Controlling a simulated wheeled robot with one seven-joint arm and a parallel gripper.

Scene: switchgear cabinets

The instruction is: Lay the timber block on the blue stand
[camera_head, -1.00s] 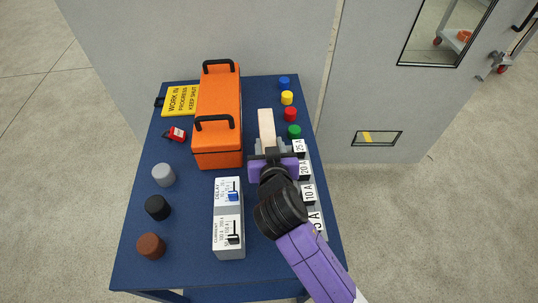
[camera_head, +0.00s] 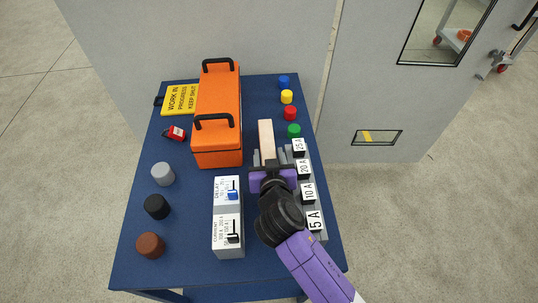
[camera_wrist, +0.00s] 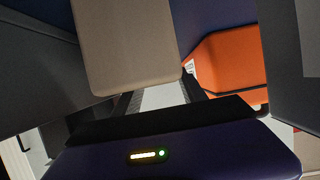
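The timber block (camera_head: 266,138) is a pale, long piece that appears to lie flat on the blue stand (camera_head: 190,270), a table with a dark blue top. It is between the orange toolbox and the row of coloured caps. My gripper (camera_head: 270,156) is at the near end of the block, its fingers spread to either side. In the wrist view the block (camera_wrist: 125,45) sits between the fingers, with a clear gap to the right finger and little or none visible to the left. The gripper hides the block's near end. The contact under the block is not visible.
The orange toolbox (camera_head: 218,120) stands close to the left of the block. Blue, yellow, red and green caps (camera_head: 294,130) and a row of ampere-labelled blocks (camera_head: 305,170) line the right edge. A white-grey device (camera_head: 228,215) stands at near left of my gripper.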

